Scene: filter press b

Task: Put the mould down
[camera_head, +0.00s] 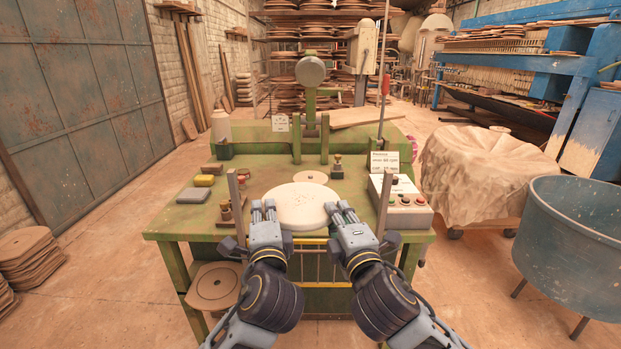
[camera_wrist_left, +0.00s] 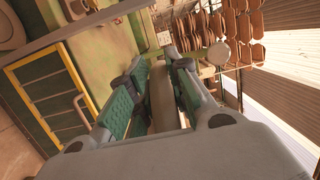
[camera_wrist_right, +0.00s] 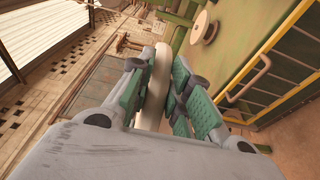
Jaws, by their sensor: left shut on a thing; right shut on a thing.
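The mould (camera_head: 303,208) is a thick, round, cream-white disc with faint marks on its top. In the head view it is level, over the front middle of the green bench (camera_head: 170,226). My left gripper (camera_head: 264,207) is shut on its left edge and my right gripper (camera_head: 338,211) on its right edge. The mould's edge shows between the green finger pads in the left wrist view (camera_wrist_left: 163,100) and the right wrist view (camera_wrist_right: 155,85). Its underside is hidden, so I cannot tell whether it touches the bench.
A control box (camera_head: 403,203) with buttons stands right of the mould. A thin pale disc (camera_head: 310,176) lies behind it. A yellow sponge (camera_head: 204,180) and grey block (camera_head: 193,195) lie at left. Metal posts (camera_head: 236,195) flank the mould. A blue tub (camera_head: 570,250) stands at right.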

